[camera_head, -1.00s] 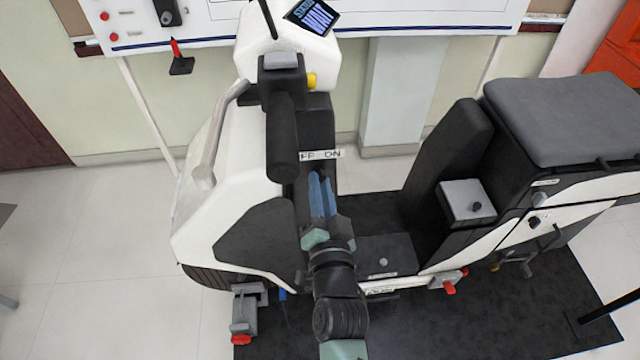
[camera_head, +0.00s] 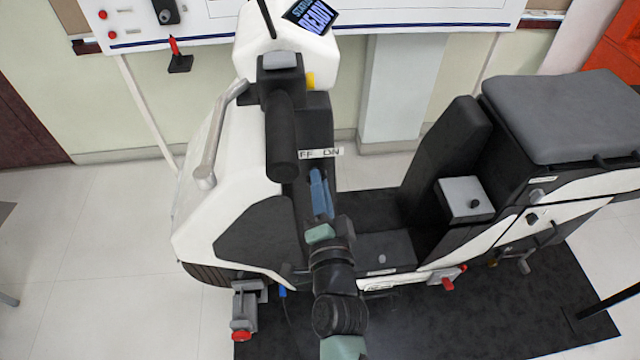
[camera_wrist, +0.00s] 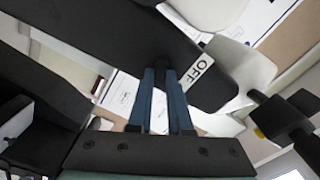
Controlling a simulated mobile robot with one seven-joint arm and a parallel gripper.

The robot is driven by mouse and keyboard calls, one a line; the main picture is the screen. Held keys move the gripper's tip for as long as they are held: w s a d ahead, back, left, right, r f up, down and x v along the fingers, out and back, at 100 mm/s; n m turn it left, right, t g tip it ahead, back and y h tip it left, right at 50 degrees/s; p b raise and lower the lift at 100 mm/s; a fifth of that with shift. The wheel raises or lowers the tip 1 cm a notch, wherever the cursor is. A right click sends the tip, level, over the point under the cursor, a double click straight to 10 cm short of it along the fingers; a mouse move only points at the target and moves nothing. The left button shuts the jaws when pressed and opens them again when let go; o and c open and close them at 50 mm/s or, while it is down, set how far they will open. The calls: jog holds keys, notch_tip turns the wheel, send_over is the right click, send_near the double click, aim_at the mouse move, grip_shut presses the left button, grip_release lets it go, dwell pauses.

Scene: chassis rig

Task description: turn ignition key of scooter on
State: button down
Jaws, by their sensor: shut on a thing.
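The white and black scooter (camera_head: 240,185) stands upright on a dark mat. An OFF/ON label (camera_head: 322,153) is on its dark front panel below the handlebar; the OFF part also shows in the wrist view (camera_wrist: 197,73). My gripper (camera_head: 316,174) has its blue fingers pointed at the panel just below the label. In the wrist view the fingers (camera_wrist: 161,72) are close together against the dark panel, shut on the ignition key. The key itself is hidden between the fingertips.
The black handlebar grip (camera_head: 281,135) hangs close above my fingers. The seat (camera_head: 560,115) and a grey box (camera_head: 465,200) are to the right. A white board (camera_head: 420,15) is on the wall behind. Floor at the left is clear.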

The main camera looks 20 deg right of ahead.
jog(key=c, duration=0.8)
grip_release()
jog(key=shift+c, duration=0.2)
jog(key=b+v, duration=0.1)
jog(key=v, duration=1.2)
jog(key=shift+b, duration=0.4)
jog(key=shift+s, duration=0.1)
